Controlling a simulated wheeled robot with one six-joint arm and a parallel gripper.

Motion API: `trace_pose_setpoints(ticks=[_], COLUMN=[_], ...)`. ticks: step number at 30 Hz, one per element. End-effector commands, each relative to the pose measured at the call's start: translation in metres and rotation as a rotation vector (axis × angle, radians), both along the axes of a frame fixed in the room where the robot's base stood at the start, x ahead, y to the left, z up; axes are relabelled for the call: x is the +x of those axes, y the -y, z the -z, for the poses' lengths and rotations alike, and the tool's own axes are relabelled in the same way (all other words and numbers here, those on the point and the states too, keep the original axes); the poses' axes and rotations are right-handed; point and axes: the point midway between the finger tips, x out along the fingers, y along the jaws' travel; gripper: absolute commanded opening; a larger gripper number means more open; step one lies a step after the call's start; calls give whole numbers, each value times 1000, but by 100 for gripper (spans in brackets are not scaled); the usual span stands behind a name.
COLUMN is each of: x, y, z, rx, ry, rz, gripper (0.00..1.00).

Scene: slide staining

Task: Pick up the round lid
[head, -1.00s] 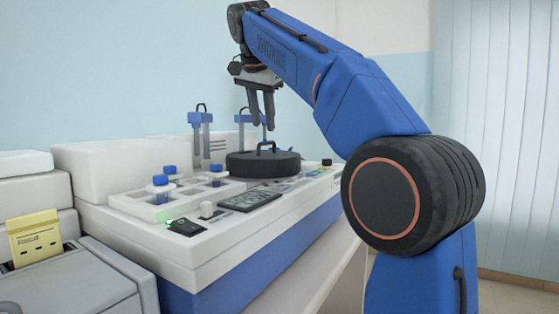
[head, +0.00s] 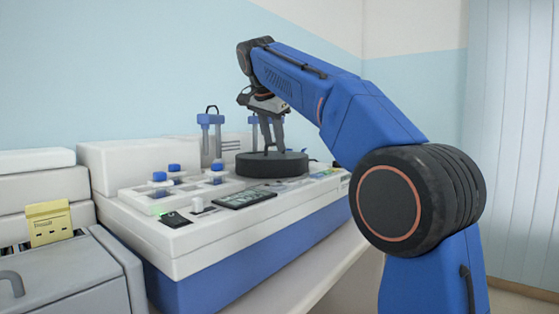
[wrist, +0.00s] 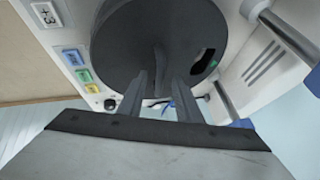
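The round lid (head: 285,168) is a dark grey disc with a loop handle on top. It sits on top of the white staining machine (head: 225,225). In the wrist view the lid (wrist: 125,35) fills the upper middle, with its handle (wrist: 158,58) at the centre. My gripper (head: 272,149) points down just over the lid, with its fingertips at handle height. In the wrist view the two fingers (wrist: 161,80) stand apart on either side of the handle, with gaps showing. My gripper is open; the handle is mostly hidden by the fingers in the head view.
Blue-capped tubes (head: 159,178) stand in a white rack left of the lid. Taller blue-topped tubes (head: 210,135) rise behind it. A dark display (head: 245,200) is in front. A grey box with a yellow card (head: 48,222) stands at left.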

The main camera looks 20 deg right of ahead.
Motion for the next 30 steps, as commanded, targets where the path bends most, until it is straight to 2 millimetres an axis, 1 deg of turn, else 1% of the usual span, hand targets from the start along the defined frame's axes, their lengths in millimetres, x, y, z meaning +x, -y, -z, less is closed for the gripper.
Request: trace_pose_setpoints(ticks=[2, 3, 5, 6, 7, 30], x=[0, 0, 0, 0, 0, -1], y=[0, 0, 1, 1, 1, 1], z=[0, 0, 0, 0, 0, -1], rx=[0, 0, 0, 0, 0, 0], ry=[0, 0, 0, 0, 0, 0], rz=[0, 0, 0, 0, 0, 1], gripper=[32, 29, 15, 5, 0, 0])
